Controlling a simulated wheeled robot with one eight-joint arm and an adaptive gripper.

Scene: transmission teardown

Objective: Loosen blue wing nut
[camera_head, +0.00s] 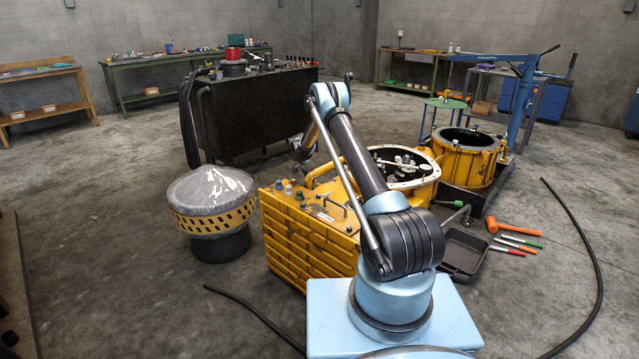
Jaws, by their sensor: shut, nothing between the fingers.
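A row of small coloured fittings stands on the near-left top edge of the yellow ribbed transmission housing (310,240). One of them, a small bluish one (279,185), looks like the blue wing nut. It is too small to make out its wings or how far it is screwed on. My gripper (298,154) hangs above and slightly right of these fittings in the picture, apart from them. It is small and dark in this view, shut, with nothing held. My arm crosses in front of part of the housing.
An open round yellow casing (466,160) stands to the right, beside a blue hoist (522,100). A grey drum with a yellow-black band (213,215) stands left. A dark tray (465,252), an orange mallet (508,228) and coloured-handled tools lie on the floor right. Black hoses cross the floor.

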